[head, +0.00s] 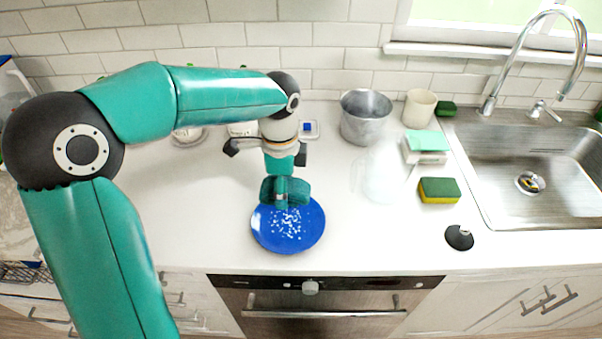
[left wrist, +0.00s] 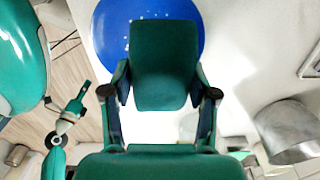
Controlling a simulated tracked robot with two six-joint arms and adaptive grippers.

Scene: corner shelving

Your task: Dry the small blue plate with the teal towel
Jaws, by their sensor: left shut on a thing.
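The small blue plate (head: 289,238) lies flat near the counter's front edge, with many pale specks across its middle. It also shows at the top of the left wrist view (left wrist: 112,30). My left gripper (head: 283,192) points down over the plate's far part, shut on the dark teal towel (head: 268,188). In the left wrist view, the folded towel (left wrist: 165,65) sits between the two fingers and hides part of the plate. I cannot tell whether the towel touches the plate. My right gripper (left wrist: 75,103) seems to show small at the left of that view; its jaws are unclear.
A grey metal pot (head: 366,122) and a cream cup (head: 419,108) stand at the back. A green-yellow sponge (head: 439,190), a clear glass thing (head: 383,176) and a black stopper (head: 459,237) lie right of the plate, before the sink (head: 500,205). The counter left of the plate is clear.

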